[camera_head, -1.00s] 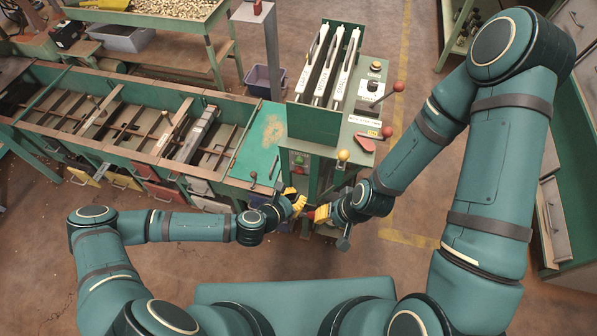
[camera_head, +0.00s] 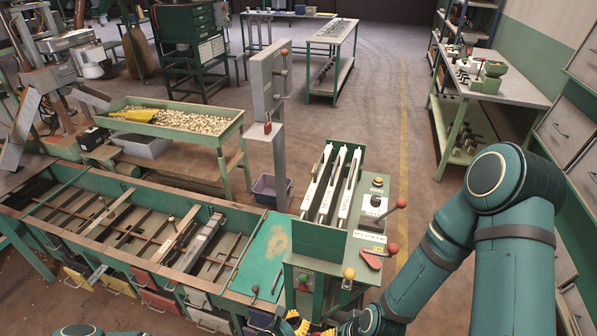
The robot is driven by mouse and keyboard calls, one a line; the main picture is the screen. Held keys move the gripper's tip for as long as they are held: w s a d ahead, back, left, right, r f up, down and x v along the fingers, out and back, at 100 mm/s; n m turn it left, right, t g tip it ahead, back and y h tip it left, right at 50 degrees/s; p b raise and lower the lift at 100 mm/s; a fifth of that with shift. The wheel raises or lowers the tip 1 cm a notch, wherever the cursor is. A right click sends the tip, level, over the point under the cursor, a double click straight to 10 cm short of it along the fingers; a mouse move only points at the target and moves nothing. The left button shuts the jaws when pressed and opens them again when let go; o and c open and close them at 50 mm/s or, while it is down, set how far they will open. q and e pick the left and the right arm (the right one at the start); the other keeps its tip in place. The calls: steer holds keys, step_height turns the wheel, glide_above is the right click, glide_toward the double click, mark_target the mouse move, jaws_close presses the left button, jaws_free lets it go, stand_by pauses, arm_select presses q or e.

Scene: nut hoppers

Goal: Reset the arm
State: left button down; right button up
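My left gripper (camera_head: 292,324) shows at the bottom edge, below the front of the hopper machine (camera_head: 322,238). Its yellow-and-black fingers are partly cut off, so I cannot tell whether it is open or holds anything. My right arm (camera_head: 432,262) comes in from the right and bends down toward the same spot. Its gripper lies at the bottom edge, mostly out of the picture, and its state is not clear.
A long green bench with divided compartments (camera_head: 140,222) runs to the left of the machine, with drawers below. A green tray of nuts (camera_head: 190,130) stands behind it. A grey post box (camera_head: 268,88) stands behind the machine. Open floor lies at the back right.

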arm_select(q)
steer(key=s+a+m+g, duration=0.3)
steer(key=s+m+g, duration=0.4)
steer(key=m, duration=0.7)
steer(key=s+a+r+m+y, duration=0.1)
steer(key=a+r+m+y, duration=0.3)
steer(key=a+m, duration=0.3)
steer(key=r+m, duration=0.1)
steer(key=m, duration=0.3)
steer(key=shift+s+a+r, duration=0.2)
steer(key=shift+a+r, duration=0.1)
steer(key=shift+a, duration=0.1)
